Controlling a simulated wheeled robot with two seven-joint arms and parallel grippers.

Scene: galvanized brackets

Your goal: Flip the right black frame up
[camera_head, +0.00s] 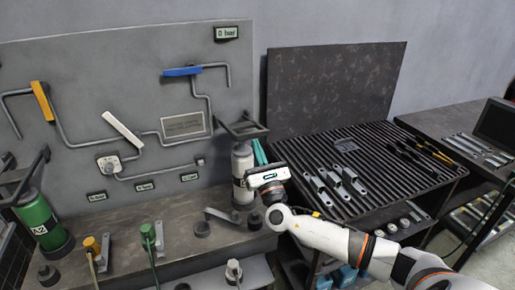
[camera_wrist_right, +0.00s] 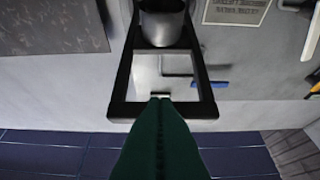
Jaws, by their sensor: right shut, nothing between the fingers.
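The right black frame (camera_head: 252,134) is an open rectangle at the top of the white-grey cylinder (camera_head: 241,163), in front of the grey wall panel. The wrist view shows the frame (camera_wrist_right: 200,75) large, with the cylinder (camera_wrist_right: 162,28) at its upper end. My right gripper (camera_wrist_right: 160,98) is shut and empty. Its dark green fingers overlap the frame's lower bar in that view; I cannot tell whether they touch it. My left gripper is not in view.
A green cylinder (camera_head: 37,216) with another black frame stands at the far left. The wall panel carries pipes with orange, white and blue (camera_head: 182,71) handles. A slatted black rack (camera_head: 300,150) with metal brackets lies right of my gripper. Small knobs stand on the bench.

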